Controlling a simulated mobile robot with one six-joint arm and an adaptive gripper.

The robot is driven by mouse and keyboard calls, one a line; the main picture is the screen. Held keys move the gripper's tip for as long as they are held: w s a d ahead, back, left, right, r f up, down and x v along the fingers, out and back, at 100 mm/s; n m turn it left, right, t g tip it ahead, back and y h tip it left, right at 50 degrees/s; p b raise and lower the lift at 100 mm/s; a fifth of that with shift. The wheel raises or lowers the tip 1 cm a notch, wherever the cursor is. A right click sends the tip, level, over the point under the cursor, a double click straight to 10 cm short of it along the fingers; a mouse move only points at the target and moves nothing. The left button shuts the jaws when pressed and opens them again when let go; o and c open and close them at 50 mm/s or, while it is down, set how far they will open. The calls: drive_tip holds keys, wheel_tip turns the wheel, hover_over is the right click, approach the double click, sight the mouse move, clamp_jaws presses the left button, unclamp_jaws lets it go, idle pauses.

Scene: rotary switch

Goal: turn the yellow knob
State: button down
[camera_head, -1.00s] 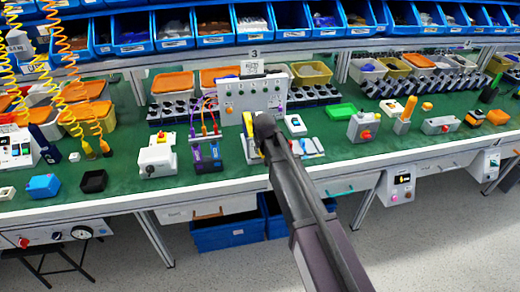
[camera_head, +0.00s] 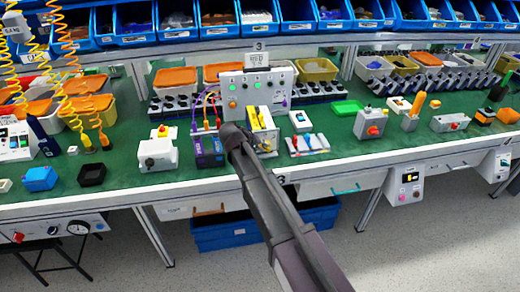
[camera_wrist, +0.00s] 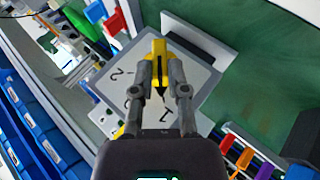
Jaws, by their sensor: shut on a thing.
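The yellow knob (camera_wrist: 158,50) stands on a light grey plate (camera_wrist: 198,78) marked with numbers, of which a 1 and a 2 can be read. My gripper (camera_wrist: 161,72) is shut on the knob, one finger on each side of it. A dark pointed tip shows between the fingers. In the head view my arm reaches in from the lower right, and its end covers part of the bench beside a pale unit with yellow parts (camera_head: 259,117). My fingertips cannot be made out clearly there.
A grey control panel (camera_head: 256,90) stands behind. A purple and dark unit with cables (camera_head: 207,150) is left of my arm's end. A white rack with coloured bars (camera_head: 306,143) is to the right. Green bench surface shows between the devices.

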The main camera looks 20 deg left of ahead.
drive_tip(key=shift+w+a+t, duration=0.15)
drive_tip(key=shift+a+t, duration=0.15)
drive_tip(key=shift+a, duration=0.05)
drive_tip(key=c, duration=0.6)
unclamp_jaws()
drive_tip(key=shift+c, duration=0.2)
drive_tip(key=shift+d+f, duration=0.1)
